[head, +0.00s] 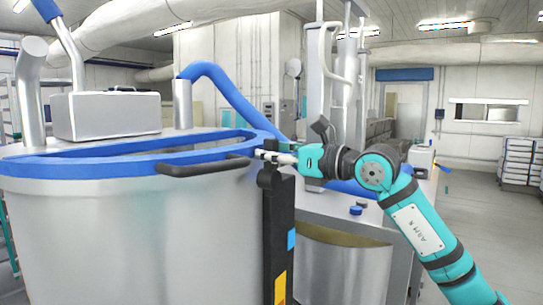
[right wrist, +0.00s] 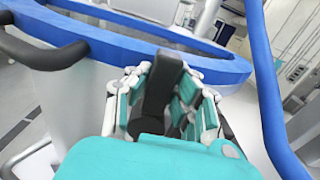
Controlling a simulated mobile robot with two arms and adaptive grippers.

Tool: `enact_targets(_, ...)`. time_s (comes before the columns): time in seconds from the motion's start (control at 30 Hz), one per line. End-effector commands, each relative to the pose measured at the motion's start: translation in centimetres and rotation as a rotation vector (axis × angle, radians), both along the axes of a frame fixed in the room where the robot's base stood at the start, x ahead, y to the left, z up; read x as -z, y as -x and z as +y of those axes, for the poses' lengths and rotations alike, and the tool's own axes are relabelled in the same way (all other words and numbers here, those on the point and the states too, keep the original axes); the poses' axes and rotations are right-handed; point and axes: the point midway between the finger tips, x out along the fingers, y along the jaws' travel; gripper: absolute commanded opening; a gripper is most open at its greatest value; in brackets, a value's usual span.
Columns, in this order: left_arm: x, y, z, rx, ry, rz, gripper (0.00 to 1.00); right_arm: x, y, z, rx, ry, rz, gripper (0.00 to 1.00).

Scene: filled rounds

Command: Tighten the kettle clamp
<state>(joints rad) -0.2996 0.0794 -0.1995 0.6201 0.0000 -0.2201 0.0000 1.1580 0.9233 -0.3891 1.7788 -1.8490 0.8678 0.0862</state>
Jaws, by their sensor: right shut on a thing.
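The kettle (head: 140,225) is a large steel vessel with a blue rim (head: 90,163) and a dark curved handle on its front. The dark kettle clamp (head: 272,183) stands at the kettle's right side, at the top of a black upright post. My right gripper (head: 272,156) reaches in from the right and is shut on the clamp's upper part. In the right wrist view the gripper (right wrist: 163,95) has its jointed fingers on both sides of the black clamp lever (right wrist: 160,78). The lever's lower end is partly hidden by the gripper. My left gripper is not in view.
The dark handle (head: 203,167) juts out just left of the clamp. A blue hose (head: 225,90) arches behind the rim and passes close to the gripper in the wrist view (right wrist: 275,110). A steel counter with a small blue cap (head: 356,210) lies behind my right arm.

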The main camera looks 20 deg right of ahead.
Motion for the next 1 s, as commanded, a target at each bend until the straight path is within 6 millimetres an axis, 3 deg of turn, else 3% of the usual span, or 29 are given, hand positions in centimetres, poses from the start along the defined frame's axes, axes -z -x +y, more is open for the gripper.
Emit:
enact_targets(0.37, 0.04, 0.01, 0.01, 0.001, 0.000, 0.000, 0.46, 0.28, 0.00, 0.12, -0.001, 0.016, -0.001, 0.00)
enact_targets(0.4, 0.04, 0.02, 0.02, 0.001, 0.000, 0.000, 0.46, 0.29, -0.01, 0.13, -0.001, 0.016, 0.000, 0.21)
enact_targets(0.6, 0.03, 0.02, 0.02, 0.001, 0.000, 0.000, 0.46, 0.19, 0.01, 0.09, 0.000, 0.012, -0.001, 0.46)
enact_targets(1.0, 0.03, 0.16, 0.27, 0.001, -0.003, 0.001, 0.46, 0.12, 0.91, -0.66, 0.003, 0.009, -0.002, 0.46)
